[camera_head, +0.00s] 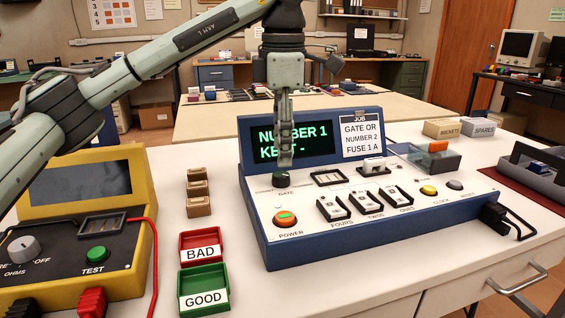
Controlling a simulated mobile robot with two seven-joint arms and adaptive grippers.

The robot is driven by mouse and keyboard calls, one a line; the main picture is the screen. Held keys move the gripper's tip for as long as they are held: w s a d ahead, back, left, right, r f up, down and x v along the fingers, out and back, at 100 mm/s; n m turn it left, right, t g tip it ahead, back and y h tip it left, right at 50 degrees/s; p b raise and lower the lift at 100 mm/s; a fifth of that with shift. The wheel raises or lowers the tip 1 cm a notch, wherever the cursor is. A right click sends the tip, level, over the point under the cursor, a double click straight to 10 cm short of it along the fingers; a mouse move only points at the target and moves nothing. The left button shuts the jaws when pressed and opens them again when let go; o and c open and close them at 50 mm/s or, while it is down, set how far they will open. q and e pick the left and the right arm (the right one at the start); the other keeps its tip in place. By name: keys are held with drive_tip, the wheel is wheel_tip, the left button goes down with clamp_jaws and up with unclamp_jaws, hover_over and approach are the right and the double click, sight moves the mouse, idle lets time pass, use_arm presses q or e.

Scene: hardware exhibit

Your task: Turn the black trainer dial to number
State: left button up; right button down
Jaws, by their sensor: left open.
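The blue trainer (330,252) stands on the white bench with a sloping white panel. Its black dial (280,180) is at the panel's upper left, just above the word GATE; its pointer is too small to read. The trainer's screen (318,142) reads NUMBER 1 and KEPT -. The job card (361,134) reads GATE OR, NUMBER 2, FUSE 1 A. My left gripper (285,160) points down in front of the screen, open and empty, with its fingertips just above the dial. Whether they touch the dial cannot be told. My right gripper is out of view.
Switches (367,204) marked FOURS, TWOS and ONES and a lit power button (286,218) sit nearby on the panel. A yellow meter (140,262), a red BAD tray (202,236) and a green GOOD tray (204,277) stand left. Small boxes (441,129) stand behind right.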

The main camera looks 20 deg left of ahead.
sight(283, 176)
use_arm(q)
wheel_tip(283, 176, up, 7)
drive_tip(key=shift+s, duration=0.2)
drive_tip(key=shift+d+f, duration=0.1)
idle(0.4)
